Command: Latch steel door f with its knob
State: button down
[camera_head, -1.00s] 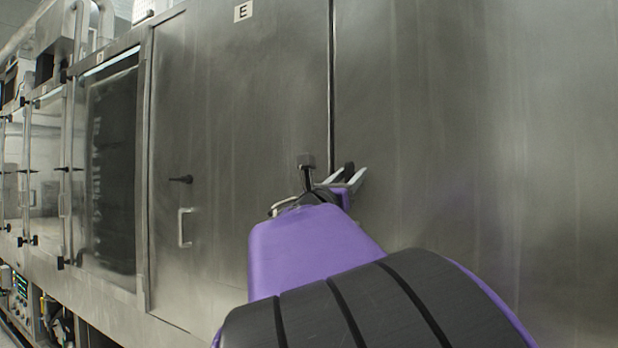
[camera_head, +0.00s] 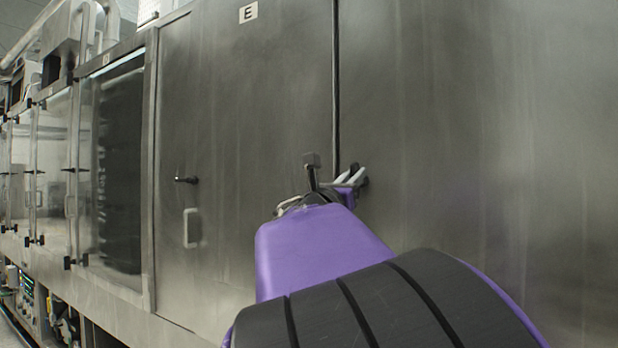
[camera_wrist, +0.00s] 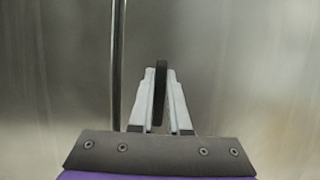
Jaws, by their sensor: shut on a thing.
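Steel door f (camera_head: 480,130) is the broad brushed-steel panel right of the dark vertical seam in the head view; its own label is not visible. It appears flush with the neighbouring panel. Its knob (camera_wrist: 161,75) is a narrow black bar, upright in the wrist view, just right of the seam. My gripper (camera_wrist: 160,98) has its two pale fingers shut on the knob, one on each side. In the head view, my gripper (camera_head: 352,178) is at the panel beside the seam, and the knob is mostly hidden by the fingers.
Steel door E (camera_head: 245,110) is left of the seam, with a black knob (camera_head: 186,180) and a pale pull handle (camera_head: 191,228). Glazed doors (camera_head: 120,170) run further left, with pipes above. The steel face right of my gripper is clear.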

jog(key=shift+f+m, duration=0.25)
jog(key=shift+m, duration=0.15)
jog(key=m+g+h+b, duration=0.1)
jog(key=m, duration=0.1)
jog(key=m+g+h, duration=0.1)
jog(key=m, duration=0.2)
jog(key=shift+d+f+m+g+b, duration=0.1)
jog(key=shift+d+m+g+b, duration=0.1)
jog(key=shift+m+g+b, duration=0.15)
jog(key=m+g, duration=0.1)
jog(key=m, duration=0.2)
jog(key=m+g+h, duration=0.1)
jog(key=m, duration=0.2)
jog(key=shift+s+g, duration=0.1)
jog(key=shift+g, duration=0.15)
jog(key=shift+f+m+g+y+p, duration=0.15)
jog(key=shift+m+g, duration=0.4)
jog(key=shift+m, duration=1.05)
jog(key=shift+r+m+g+y+p, duration=0.15)
jog(key=shift+m+g, duration=0.45)
jog(key=shift+m, duration=1.05)
jog(key=shift+f+m+g+y+p, duration=0.2)
jog(key=shift+m+g, duration=0.35)
jog(key=shift+m, duration=1.05)
jog(key=shift+s+r, duration=0.1)
jog(key=shift+r, duration=0.05)
jog(key=c, duration=0.9)
grip_release()
jog(key=shift+d, duration=0.1)
